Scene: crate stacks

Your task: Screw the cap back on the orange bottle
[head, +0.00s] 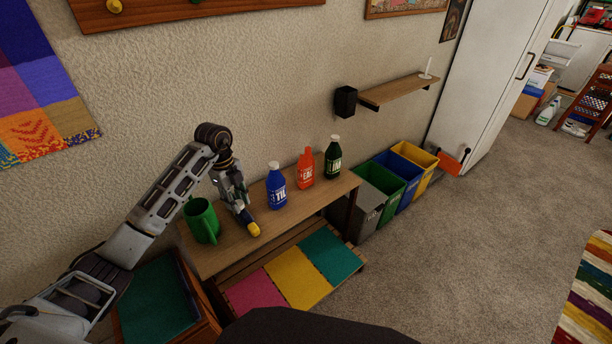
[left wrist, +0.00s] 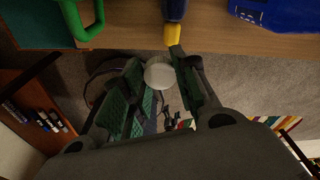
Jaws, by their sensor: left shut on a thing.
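The orange bottle (head: 305,170) stands upright on the wooden bench, between a blue bottle (head: 276,188) and a dark green bottle (head: 333,158). Those two have white caps; the orange one shows no white cap on its neck. My left gripper (head: 241,208) is over the bench, between the green mug and the blue bottle, left of the orange bottle. In the left wrist view its fingers are shut on a round white cap (left wrist: 159,73). My right gripper is not in view.
A green mug (head: 201,222) stands at the bench's left. A dark, yellow-ended object (head: 253,229) lies near the front edge by my left gripper. The wooden bench (head: 215,262) has coloured panels below. Several coloured bins (head: 417,153) stand to its right.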

